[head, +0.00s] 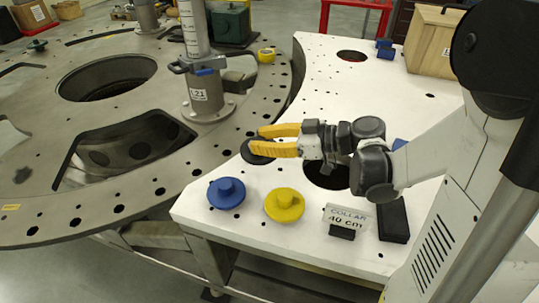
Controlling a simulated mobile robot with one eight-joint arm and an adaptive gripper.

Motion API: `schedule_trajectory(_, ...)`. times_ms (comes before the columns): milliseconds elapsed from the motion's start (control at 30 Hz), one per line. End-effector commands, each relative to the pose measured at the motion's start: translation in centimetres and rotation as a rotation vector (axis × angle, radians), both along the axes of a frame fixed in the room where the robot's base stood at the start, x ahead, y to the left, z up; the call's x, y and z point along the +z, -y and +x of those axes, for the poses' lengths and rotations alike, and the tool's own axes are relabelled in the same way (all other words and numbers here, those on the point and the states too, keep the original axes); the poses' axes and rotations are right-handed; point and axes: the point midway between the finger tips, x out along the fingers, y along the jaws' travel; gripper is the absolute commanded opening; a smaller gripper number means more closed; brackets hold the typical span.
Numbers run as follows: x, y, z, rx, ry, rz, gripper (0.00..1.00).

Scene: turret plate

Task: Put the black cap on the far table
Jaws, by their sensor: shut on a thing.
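My gripper (258,141) has yellow fingers and reaches left over the edge of the white table (300,75). It is shut on the black cap (257,158), a dark round disc partly hidden by the fingers. The cap is at the left edge of the white table, beside the large metal turret plate (160,195). I cannot tell whether it touches the surface below. I cannot tell which surface is the far table; a red-framed table (325,15) stands at the back.
A blue cap (226,193), a yellow cap (285,205), a "COLLAR 40 cm" sign (346,218) and a black block (393,222) are on the near white table. A grey column (208,100) stands on the turret plate. A wooden box (432,42) is at back right.

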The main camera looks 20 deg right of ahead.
Motion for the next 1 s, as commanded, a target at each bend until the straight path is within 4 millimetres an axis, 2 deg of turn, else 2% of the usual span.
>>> schedule_trajectory(33,-1.3,0.9,1.1,-0.002,0.001,0.0,0.0)
schedule_trajectory(100,-2.2,1.9,2.3,-0.003,0.001,-0.001,0.0)
schedule_trajectory(300,-3.7,3.7,4.5,-0.001,0.0,0.0,0.0)
schedule_trajectory(467,-4.5,4.0,4.8,-0.001,0.0,0.0,0.0)
schedule_trajectory(700,-7.9,4.0,4.8,-0.001,-0.001,0.0,0.0)
schedule_trajectory(867,-7.8,4.0,4.8,-0.001,0.0,-0.001,0.0)
schedule_trajectory(900,-7.8,3.9,4.7,-0.001,-0.001,-0.002,0.32)
schedule_trajectory(967,-7.8,3.9,4.8,-0.001,-0.001,-0.002,0.49)
schedule_trajectory(1000,-7.8,3.9,4.8,-0.001,-0.001,-0.002,0.49)
